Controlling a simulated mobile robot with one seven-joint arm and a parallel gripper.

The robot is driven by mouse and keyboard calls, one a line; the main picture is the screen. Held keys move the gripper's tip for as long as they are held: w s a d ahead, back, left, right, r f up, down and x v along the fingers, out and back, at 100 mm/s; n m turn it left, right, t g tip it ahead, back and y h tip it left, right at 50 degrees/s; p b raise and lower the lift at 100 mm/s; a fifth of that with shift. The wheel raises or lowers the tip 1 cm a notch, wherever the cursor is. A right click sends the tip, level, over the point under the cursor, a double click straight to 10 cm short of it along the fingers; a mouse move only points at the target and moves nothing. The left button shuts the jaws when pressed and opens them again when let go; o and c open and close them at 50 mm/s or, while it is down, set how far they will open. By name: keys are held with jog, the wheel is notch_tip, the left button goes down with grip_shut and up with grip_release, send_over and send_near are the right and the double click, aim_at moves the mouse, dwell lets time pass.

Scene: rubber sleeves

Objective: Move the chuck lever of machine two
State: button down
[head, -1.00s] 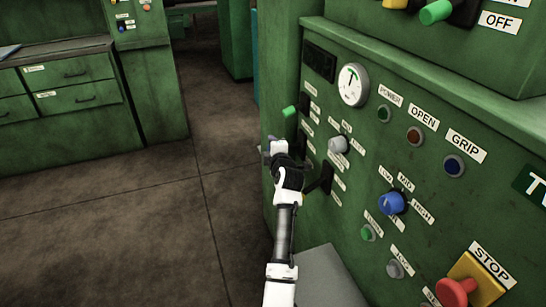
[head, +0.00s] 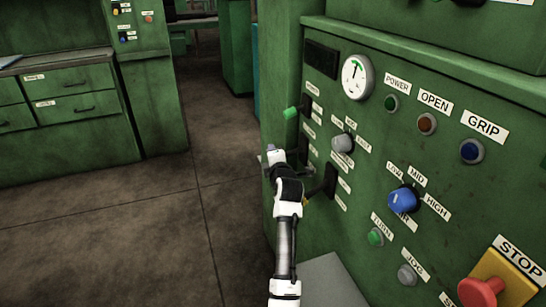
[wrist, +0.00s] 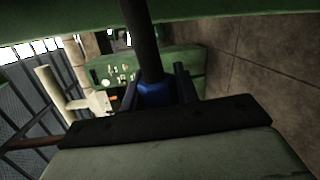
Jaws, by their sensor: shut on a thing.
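My gripper (head: 272,161) is at the left edge of the green machine's control panel (head: 400,130). In the wrist view its fingers (wrist: 156,82) stand on both sides of the blue grip (wrist: 156,94) of a lever and are shut on it. The lever's dark rod (wrist: 142,40) runs up out of the picture. In the head view my gripper and wrist hide most of this lever. A green-tipped lever (head: 291,113) sticks out above my gripper. A black lever plate (head: 331,181) sits to its right. The small lever labels cannot be read.
The panel carries a grey knob (head: 342,143), a blue knob (head: 402,201), a gauge (head: 357,77) and a red stop button (head: 482,292). Green drawers (head: 65,95) stand at the left. The floor (head: 120,220) between is clear.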

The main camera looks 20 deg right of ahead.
jog(key=c, duration=1.1)
grip_release()
jog(key=shift+f, duration=0.1)
jog(key=shift+o, duration=0.2)
